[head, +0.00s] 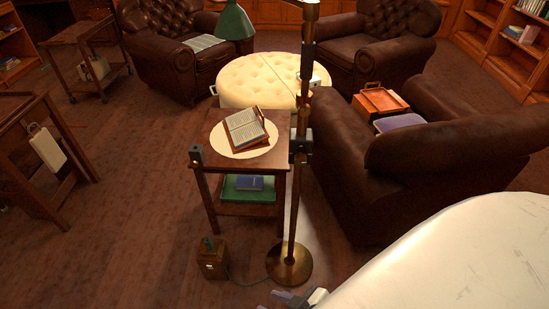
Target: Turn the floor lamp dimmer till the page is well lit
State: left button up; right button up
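The floor lamp has a brass pole (293,205), a round brass base (289,264) and a green shade (235,22) at the top. A small wooden box with a green knob on top (211,259), which looks like the dimmer, stands on the floor left of the base. A cord runs from it toward the base. An open book (245,129) leans on a wooden stand on the side table (217,133), its pages pale and readable as lit. My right gripper (284,298) shows only partly at the bottom edge, right of the box and apart from it. My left gripper is out of view.
My white arm covers the lower right. A brown leather armchair (375,185) stands right of the lamp. A cream tufted ottoman (262,82) is behind the table. A green tray (232,190) with a blue book is on the lower shelf. Floor left of the box is clear.

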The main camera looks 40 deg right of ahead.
aim_at(300, 159)
jog(key=u, duration=1.35)
jog(key=i, duration=0.7)
jog(key=z, duration=2.25)
